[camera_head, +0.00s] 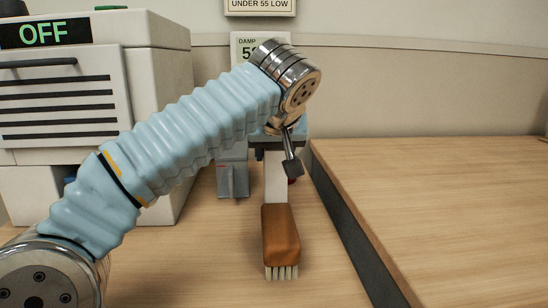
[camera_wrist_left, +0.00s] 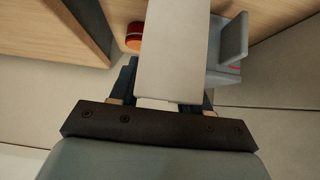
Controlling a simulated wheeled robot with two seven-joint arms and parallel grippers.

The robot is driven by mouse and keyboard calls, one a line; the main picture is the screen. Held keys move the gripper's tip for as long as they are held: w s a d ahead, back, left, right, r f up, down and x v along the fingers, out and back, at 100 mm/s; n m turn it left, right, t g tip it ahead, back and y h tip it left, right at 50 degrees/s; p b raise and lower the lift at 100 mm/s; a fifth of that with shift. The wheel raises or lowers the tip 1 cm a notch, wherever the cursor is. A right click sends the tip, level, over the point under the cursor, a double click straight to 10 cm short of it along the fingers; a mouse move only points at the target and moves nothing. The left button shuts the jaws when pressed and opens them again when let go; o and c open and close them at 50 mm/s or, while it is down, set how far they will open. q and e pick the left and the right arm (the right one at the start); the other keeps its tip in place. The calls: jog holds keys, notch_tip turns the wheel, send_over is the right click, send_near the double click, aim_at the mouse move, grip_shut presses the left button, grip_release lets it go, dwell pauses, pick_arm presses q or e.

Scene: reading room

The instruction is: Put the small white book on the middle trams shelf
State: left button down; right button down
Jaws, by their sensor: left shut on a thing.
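My left gripper (camera_head: 275,153) is shut on a small white book (camera_head: 276,183), which hangs below the wrist above the wooden table. In the left wrist view the book (camera_wrist_left: 172,50) is a pale flat slab between the two dark fingers of the gripper (camera_wrist_left: 167,92). In the head view its lower end meets the outline of a brush; I cannot tell whether they touch. No shelf marked trams shows. My right gripper is not in view.
The wooden-handled brush (camera_head: 281,235) stands in front of the book. A grey stand (camera_head: 233,180) is just left, and a red-orange round thing (camera_wrist_left: 134,36) is beside the book. A white cabinet marked OFF (camera_head: 150,90) is at left. A raised wooden surface (camera_head: 440,190) at right is clear.

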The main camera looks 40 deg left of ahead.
pick_arm(q)
jog(key=shift+f, duration=0.15)
jog(key=c, duration=0.5)
grip_release()
